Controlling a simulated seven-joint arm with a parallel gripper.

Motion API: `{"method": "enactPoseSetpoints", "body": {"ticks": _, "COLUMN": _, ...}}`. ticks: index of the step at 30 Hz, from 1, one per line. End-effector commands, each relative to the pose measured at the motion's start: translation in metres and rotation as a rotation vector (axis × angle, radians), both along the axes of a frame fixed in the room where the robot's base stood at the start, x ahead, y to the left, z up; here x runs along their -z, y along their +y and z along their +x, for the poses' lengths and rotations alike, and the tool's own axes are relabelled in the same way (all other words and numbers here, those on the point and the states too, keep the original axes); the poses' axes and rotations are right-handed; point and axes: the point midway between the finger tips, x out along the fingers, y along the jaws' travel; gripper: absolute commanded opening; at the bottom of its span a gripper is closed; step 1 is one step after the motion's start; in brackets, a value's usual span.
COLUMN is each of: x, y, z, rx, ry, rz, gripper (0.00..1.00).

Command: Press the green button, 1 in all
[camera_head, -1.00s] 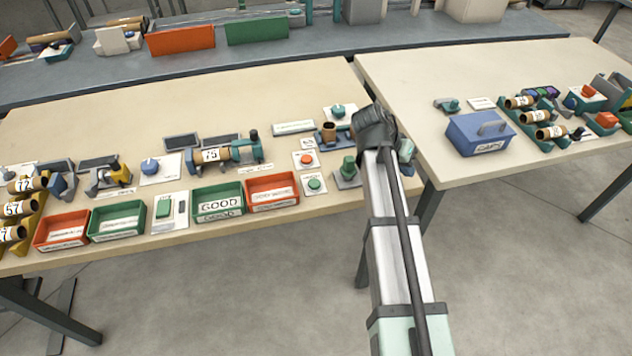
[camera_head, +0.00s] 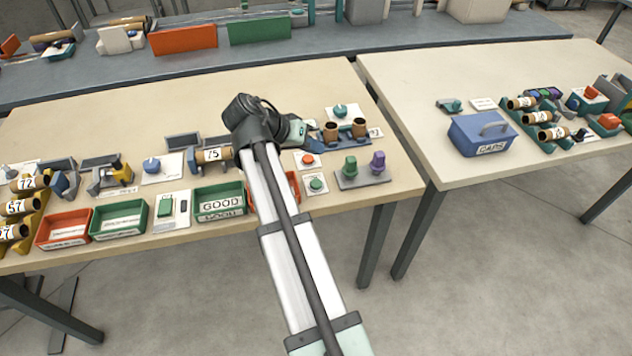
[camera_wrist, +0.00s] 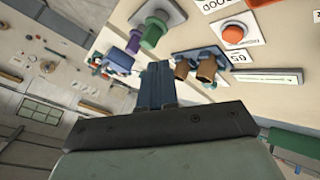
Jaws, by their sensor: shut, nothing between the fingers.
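The orange button also shows in the wrist view (camera_wrist: 234,34). My gripper (camera_wrist: 157,80) is shut and empty in the wrist view, pointing toward two brown tubes in a blue holder (camera_wrist: 205,64). In the head view my wrist is above the table, behind and left of the round buttons, and the fingertips are not clear.
My arm covers part of an orange tray (camera_head: 293,186) and the device labelled 75 (camera_head: 212,157).

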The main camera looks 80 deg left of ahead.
Motion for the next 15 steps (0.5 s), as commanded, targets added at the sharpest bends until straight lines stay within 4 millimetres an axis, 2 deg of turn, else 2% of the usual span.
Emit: {"method": "enactPoseSetpoints", "body": {"ticks": 15, "x": 0.0036, "y": -0.0001, "z": -0.0023, "rx": -0.003, "ry": -0.002, "rz": -0.001, "gripper": 0.00}}
